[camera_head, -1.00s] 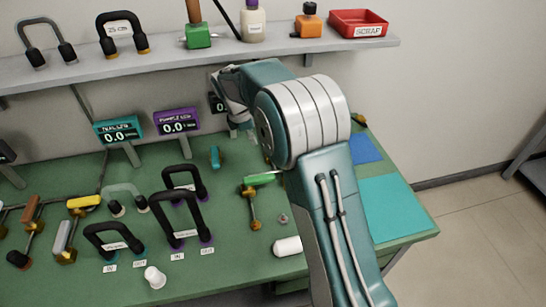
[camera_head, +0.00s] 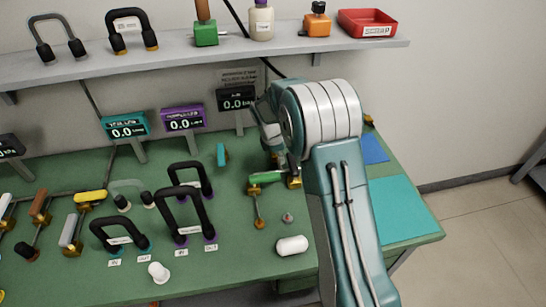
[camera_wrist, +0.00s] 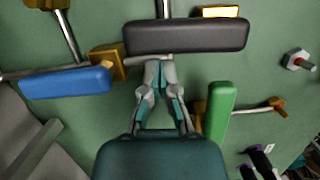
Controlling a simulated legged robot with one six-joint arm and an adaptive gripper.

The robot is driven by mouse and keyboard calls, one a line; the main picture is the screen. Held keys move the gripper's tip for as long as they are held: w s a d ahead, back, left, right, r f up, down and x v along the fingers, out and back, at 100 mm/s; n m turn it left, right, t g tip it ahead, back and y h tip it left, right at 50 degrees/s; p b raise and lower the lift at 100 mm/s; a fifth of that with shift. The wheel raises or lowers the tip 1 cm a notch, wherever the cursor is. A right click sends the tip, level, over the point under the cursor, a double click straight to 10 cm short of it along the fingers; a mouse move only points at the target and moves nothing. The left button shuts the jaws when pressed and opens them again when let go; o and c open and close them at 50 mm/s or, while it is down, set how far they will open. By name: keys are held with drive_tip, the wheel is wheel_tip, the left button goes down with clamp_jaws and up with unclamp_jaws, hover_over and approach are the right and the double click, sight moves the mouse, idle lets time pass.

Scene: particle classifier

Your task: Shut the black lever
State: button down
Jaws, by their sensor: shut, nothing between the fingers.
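The black lever (camera_wrist: 187,37) shows in the wrist view as a thick dark bar lying across the upper middle, with a metal rod above it and a gold fitting at its left. My gripper (camera_wrist: 157,78) is shut and empty. Its tips are just below the black bar's lower edge in the wrist view; I cannot tell whether they touch it. In the head view my gripper (camera_head: 291,168) is low over the bench, beside the green-handled lever (camera_head: 266,178).
In the wrist view a blue lever (camera_wrist: 66,82) lies left of my gripper and a green lever (camera_wrist: 217,112) close to its right. A bolt (camera_wrist: 297,60) stands further right.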

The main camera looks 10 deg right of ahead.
drive_tip(key=shift+w+d+m, duration=0.2)
drive_tip(key=shift+d+m, duration=0.35)
drive_tip(key=shift+m, duration=0.35)
idle(0.3)
drive_tip(key=shift+w+d+m+g, duration=0.15)
drive_tip(key=shift+d+m+g, duration=0.4)
drive_tip(key=shift+m, duration=0.65)
drive_tip(key=d+m, duration=0.1)
drive_tip(key=m, duration=0.1)
drive_tip(key=d+m, duration=0.1)
drive_tip(key=m, duration=0.1)
drive_tip(key=shift+d+g+y, duration=0.35)
drive_tip(key=shift+y, duration=0.05)
drive_tip(key=m, duration=0.1)
drive_tip(key=s+d+m, duration=0.1)
drive_tip(key=m, duration=0.1)
drive_tip(key=shift+d+y, duration=0.25)
drive_tip(key=shift+y, duration=0.05)
drive_tip(key=m, duration=0.1)
drive_tip(key=d+m, duration=0.1)
drive_tip(key=shift+s+m+g+y, duration=0.3)
drive_tip(key=shift+s+m, duration=0.1)
drive_tip(key=m, duration=0.1)
drive_tip(key=s+d+m, duration=0.1)
drive_tip(key=shift+s+m+y, duration=0.1)
drive_tip(key=shift+m+y, duration=0.2)
drive_tip(key=shift+s+d, duration=0.2)
drive_tip(key=shift+s, duration=0.05)
drive_tip(key=shift+r, duration=0.1)
